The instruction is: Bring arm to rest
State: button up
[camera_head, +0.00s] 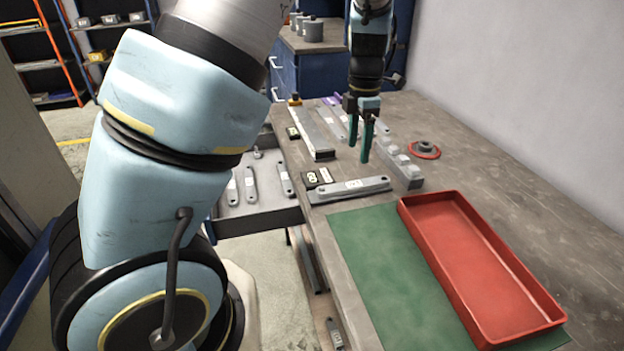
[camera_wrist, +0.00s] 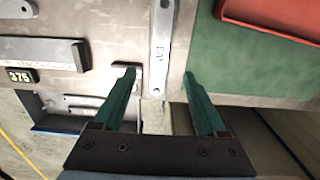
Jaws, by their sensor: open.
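My gripper (camera_head: 360,148) hangs above the workbench with its two green fingers apart, pointing down. In the wrist view my gripper (camera_wrist: 160,76) is open, and nothing is held between the fingers. How high the fingers are above the bench is hard to tell.
An empty red tray (camera_head: 480,270) sits partly on the green mat (camera_head: 372,262). A steel bar (camera_head: 311,133) and more brackets lie farther back. An open drawer (camera_head: 262,216) holds several brackets. A red ring with a dark part (camera_head: 425,150) lies near the wall.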

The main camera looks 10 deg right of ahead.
jog(key=shift+r, duration=0.45)
jog(key=s+a+r+m, duration=0.1)
jog(key=s+a+m, duration=0.3)
jog(key=a+m, duration=0.6)
jog(key=s+a+r+m+t, duration=0.1)
jog(key=s+a+m, duration=0.2)
jog(key=a+m, duration=0.7)
jog(key=a, duration=0.9)
jog(key=shift+s+t, duration=0.3)
jog(key=shift+s, duration=0.05)
